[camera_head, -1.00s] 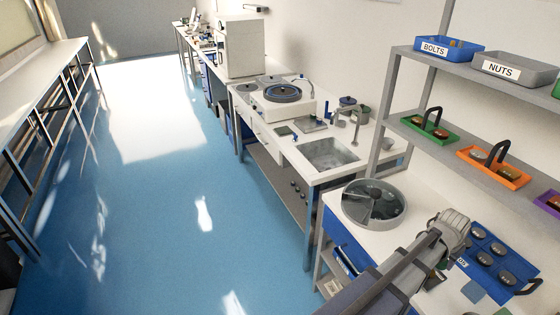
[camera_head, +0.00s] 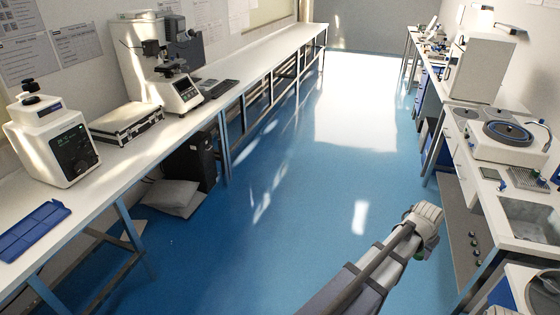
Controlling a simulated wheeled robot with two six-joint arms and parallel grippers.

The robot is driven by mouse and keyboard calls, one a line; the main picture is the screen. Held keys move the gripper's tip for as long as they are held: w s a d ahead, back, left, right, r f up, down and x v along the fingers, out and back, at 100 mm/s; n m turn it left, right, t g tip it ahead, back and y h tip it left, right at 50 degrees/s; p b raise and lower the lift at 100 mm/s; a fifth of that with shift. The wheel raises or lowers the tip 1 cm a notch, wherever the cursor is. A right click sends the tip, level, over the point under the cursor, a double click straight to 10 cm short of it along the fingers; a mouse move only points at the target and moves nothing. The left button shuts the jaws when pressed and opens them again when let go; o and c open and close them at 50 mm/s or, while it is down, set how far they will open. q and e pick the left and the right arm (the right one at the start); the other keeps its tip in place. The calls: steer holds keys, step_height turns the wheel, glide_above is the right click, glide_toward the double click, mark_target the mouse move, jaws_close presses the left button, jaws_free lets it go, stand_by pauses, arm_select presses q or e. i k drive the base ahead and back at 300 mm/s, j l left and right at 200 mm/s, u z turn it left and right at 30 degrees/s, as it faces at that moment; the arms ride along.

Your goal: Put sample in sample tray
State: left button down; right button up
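A flat blue tray (camera_head: 35,231) with raised dividers lies on the left bench near its front edge. It looks empty. My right gripper (camera_head: 432,238) is above the blue floor in the lower right of the head view, far from that tray. Its fingers point away from the camera, and a small dark greenish-brown patch shows at their tip. I cannot tell whether this is a held sample or whether the fingers are open. No sample is clearly visible. My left gripper is out of view.
A black computer case (camera_head: 195,160) and a bag (camera_head: 172,197) are below. The blue aisle floor (camera_head: 270,215) is clear.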

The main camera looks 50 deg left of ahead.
mark_target(26, 226)
steer(key=j+u, duration=0.15)
steer(key=u, duration=0.3)
steer(key=j+u, duration=0.2)
steer(key=u, duration=0.25)
steer(key=j+u, duration=0.2)
steer(key=u, duration=0.2)
steer(key=j+u, duration=0.15)
steer(key=u, duration=0.3)
steer(key=i+j+u, duration=0.2)
steer(key=j+u, duration=0.2)
steer(key=i+j+u, duration=0.5)
steer(key=u, duration=0.25)
steer(key=i+j, duration=0.2)
steer(key=i, duration=0.2)
steer(key=i+j, duration=0.25)
steer(key=i+u, duration=0.05)
steer(key=i, duration=0.05)
